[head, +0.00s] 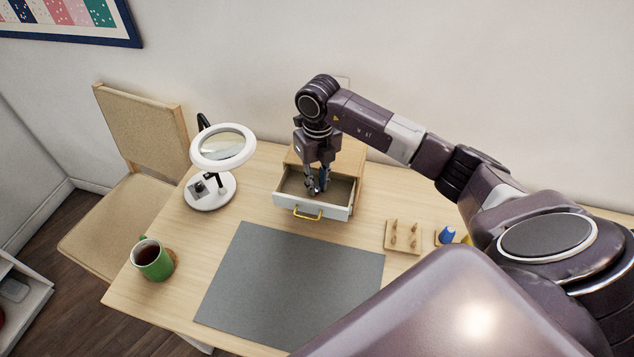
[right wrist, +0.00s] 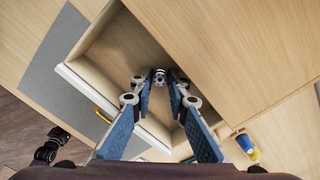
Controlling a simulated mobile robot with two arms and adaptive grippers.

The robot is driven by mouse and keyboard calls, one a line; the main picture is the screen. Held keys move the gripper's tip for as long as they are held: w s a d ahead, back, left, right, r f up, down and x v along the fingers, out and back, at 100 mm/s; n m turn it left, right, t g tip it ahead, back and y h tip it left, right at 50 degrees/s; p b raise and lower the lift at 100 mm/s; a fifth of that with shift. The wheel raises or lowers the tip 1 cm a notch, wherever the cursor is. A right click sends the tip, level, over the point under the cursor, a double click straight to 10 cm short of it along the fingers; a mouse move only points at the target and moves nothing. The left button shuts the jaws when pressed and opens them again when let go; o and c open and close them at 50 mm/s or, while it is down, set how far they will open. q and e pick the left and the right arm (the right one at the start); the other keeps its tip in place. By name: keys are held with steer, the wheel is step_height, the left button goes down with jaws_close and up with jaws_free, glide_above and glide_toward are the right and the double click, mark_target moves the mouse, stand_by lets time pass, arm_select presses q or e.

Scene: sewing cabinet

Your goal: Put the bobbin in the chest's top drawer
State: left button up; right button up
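The small wooden chest (head: 351,157) stands at the back of the table. Its top drawer (head: 287,202), white-fronted with a yellow handle (head: 307,214), is pulled out; it also shows in the right wrist view (right wrist: 85,86). My right gripper (head: 314,190) points down into the drawer. In the right wrist view its blue-padded fingers (right wrist: 160,82) are apart. A small silvery bobbin (right wrist: 160,76) shows between the fingertips, with gaps at both sides, inside the drawer outline. I cannot tell whether it rests on the drawer floor.
A grey mat (head: 290,280) lies in front of the drawer. A ring magnifier lamp (head: 221,148) and a green mug (head: 151,260) stand to the left. A pegged wooden stand (head: 403,237) and a blue spool (head: 447,234) stand to the right.

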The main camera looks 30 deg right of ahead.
mark_target(318, 191)
steer(key=shift+o, duration=0.3)
steer(key=shift+r, duration=0.1)
steer(key=shift+r, duration=0.25)
step_height(318, 191, up, 12)
steer(key=b, duration=0.3)
steer(key=shift+f, duration=0.15)
steer(key=shift+f, duration=0.1)
stand_by(0.4)
